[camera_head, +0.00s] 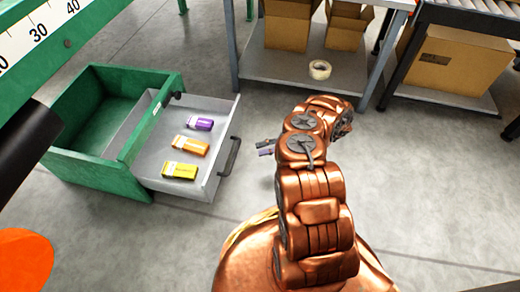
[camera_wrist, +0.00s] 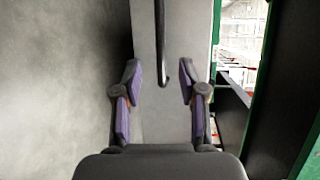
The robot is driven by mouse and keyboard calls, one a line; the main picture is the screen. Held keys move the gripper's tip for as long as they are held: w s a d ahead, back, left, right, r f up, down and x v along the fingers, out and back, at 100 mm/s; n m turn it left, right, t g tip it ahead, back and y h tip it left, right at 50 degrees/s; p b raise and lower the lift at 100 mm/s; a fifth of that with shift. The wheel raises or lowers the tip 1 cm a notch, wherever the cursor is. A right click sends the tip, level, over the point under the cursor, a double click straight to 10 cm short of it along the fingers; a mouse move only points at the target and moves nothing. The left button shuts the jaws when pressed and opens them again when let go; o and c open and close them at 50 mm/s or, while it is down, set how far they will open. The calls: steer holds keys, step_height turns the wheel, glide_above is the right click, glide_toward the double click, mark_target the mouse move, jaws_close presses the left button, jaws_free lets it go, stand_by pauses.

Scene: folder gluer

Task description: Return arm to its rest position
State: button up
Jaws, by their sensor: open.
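My copper-coloured arm stands bent in the middle of the head view. My gripper (camera_head: 265,147) points left toward the open drawer, a short way right of its dark handle (camera_head: 229,157), and is mostly hidden behind my arm. In the wrist view my gripper (camera_wrist: 160,100) has its two purple-padded fingers apart with nothing held between them. The grey drawer front (camera_wrist: 145,60) lies beyond the fingers, and the dark handle (camera_wrist: 161,45) shows ahead between them.
The grey drawer (camera_head: 205,187) is pulled out of the green cabinet (camera_head: 95,180) and holds purple (camera_head: 199,123), orange (camera_head: 190,145) and yellow (camera_head: 180,171) boxes. A grey shelf table (camera_head: 290,68) with cartons and a tape roll (camera_head: 320,69) stands behind. Floor right of my arm is clear.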

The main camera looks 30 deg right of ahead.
stand_by(0.3)
steer(key=w+a+r+n+g+p, duration=0.15)
steer(key=a+r+p, duration=0.3)
steer(key=r, duration=0.75)
steer(key=a+r+n+g+p, duration=0.1)
steer(key=a+r+g+p, duration=0.4)
steer(key=r, duration=0.7)
steer(key=w+a+r+n+g+p, duration=0.1)
steer(key=a+r+p, duration=0.2)
steer(key=a+r, duration=0.6)
steer(key=s+a+r+n+g+h+p, duration=0.1)
steer(key=s+a+r+p, duration=0.15)
steer(key=r, duration=0.55)
steer(key=s+a+r+n+g+h+p, duration=0.1)
steer(key=s+r+p, duration=0.2)
steer(key=r, duration=0.5)
steer(key=s+a+r+h+p, duration=0.1)
steer(key=s+r+h+p, duration=0.8)
steer(key=s+r+p, duration=1)
steer(key=s+d+r+t+h+p, duration=0.2)
steer(key=s+d+r, duration=0.4)
steer(key=s+r, duration=0.4)
step_height(320, 180, up, 3)
steer(key=shift+f+h+p, duration=0.1)
steer(key=shift+h+p, duration=0.8)
steer(key=shift+p, duration=0.25)
